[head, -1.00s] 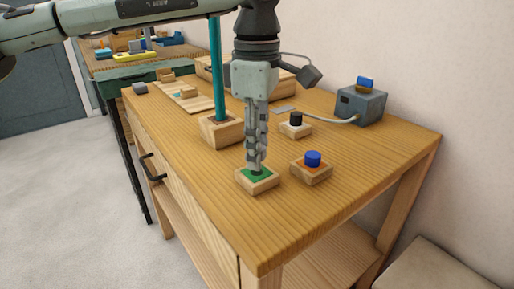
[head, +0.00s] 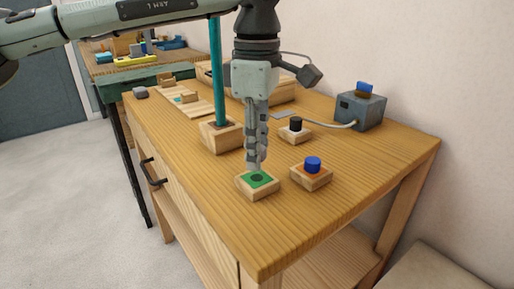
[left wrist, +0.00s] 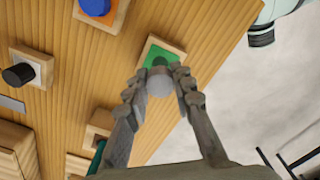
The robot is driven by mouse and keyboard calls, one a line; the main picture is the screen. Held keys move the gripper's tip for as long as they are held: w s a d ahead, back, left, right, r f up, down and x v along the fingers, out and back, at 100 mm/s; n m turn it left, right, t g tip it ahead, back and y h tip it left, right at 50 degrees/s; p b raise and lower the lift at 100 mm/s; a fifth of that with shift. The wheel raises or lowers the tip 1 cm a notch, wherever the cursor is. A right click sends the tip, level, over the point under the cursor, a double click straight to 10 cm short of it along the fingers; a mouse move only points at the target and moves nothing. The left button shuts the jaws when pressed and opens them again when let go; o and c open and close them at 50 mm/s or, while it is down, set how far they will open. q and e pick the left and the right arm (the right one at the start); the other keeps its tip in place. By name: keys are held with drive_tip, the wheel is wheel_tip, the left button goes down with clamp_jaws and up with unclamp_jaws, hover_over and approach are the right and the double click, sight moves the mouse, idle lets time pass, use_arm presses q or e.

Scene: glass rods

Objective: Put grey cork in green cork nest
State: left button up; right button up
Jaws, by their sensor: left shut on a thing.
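My left gripper (head: 256,160) points down over the workbench, just behind the green cork nest (head: 267,180). It is shut on the grey cork (left wrist: 160,85), which sits between the fingertips in the left wrist view. The nest is a small wooden block with a green top and a dark round hole, and it also shows in the left wrist view (left wrist: 151,54). There the cork overlaps the near part of the green top, beside the hole. In the head view the fingers mostly hide the cork. I cannot tell its exact height above the nest. My right gripper is not in view.
A blue cork (head: 313,164) stands in an orange-topped nest (head: 311,178) to the right. A black cork (head: 296,124) stands in a white-topped nest behind. A tall teal rod (head: 217,75) stands in a wooden block close left of my gripper. The bench's front right is clear.

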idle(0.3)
use_arm(q)
drive_tip(key=o, duration=0.5)
drive_tip(key=shift+r+p, duration=1)
drive_tip(key=shift+r, duration=4.45)
